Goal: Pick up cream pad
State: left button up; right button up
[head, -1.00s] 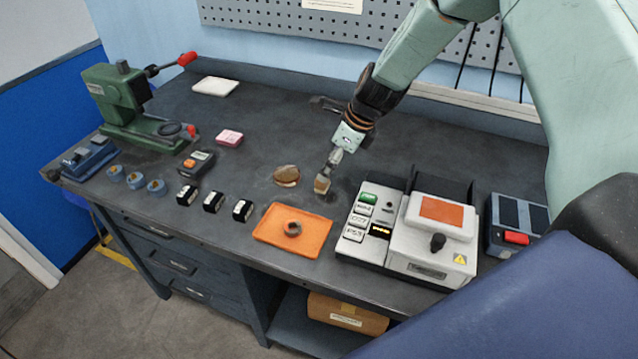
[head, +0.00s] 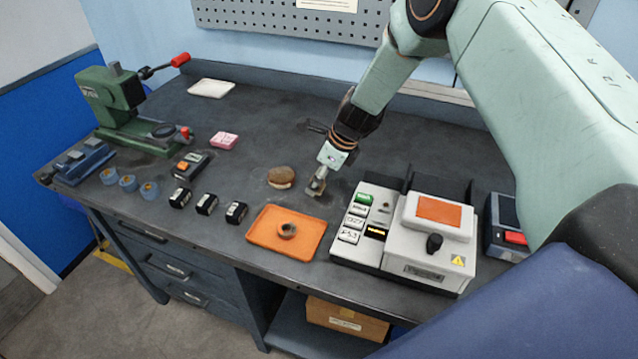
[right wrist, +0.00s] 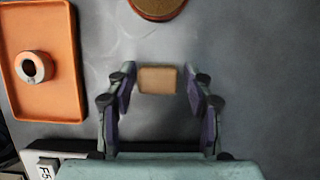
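The cream pad (right wrist: 158,79) is a small tan-cream block on the dark bench top. In the right wrist view it lies between the fingertips of my right gripper (right wrist: 157,88), with a gap on each side. The fingers are spread and do not appear to touch it. In the head view my right gripper (head: 316,188) points down at the bench, right of a round brown pad, and mostly hides the block. My left gripper is not in view.
The round brown pad (head: 281,177) lies close to the left. An orange tray (head: 262,238) with a ring (head: 288,230) is in front. A white instrument box (head: 428,252) stands at right. A white flat pad (head: 211,88) lies at the back left. The bench behind is clear.

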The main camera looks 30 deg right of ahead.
jog(key=shift+a+r, duration=0.1)
jog(key=shift+a, duration=0.25)
jog(key=shift+c, duration=2.2)
jog(key=shift+s+d, duration=0.1)
jog(key=shift+d, duration=0.25)
jog(key=c, duration=0.3)
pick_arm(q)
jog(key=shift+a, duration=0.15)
pick_arm(e)
jog(key=shift+a, duration=0.15)
jog(key=shift+c, duration=0.2)
jog(key=shift+r, duration=0.35)
notch_tip(320, 180, up, 9)
jog(key=shift+f+p, duration=0.2)
jog(key=shift+p, duration=0.8)
jog(key=shift+r, duration=0.35)
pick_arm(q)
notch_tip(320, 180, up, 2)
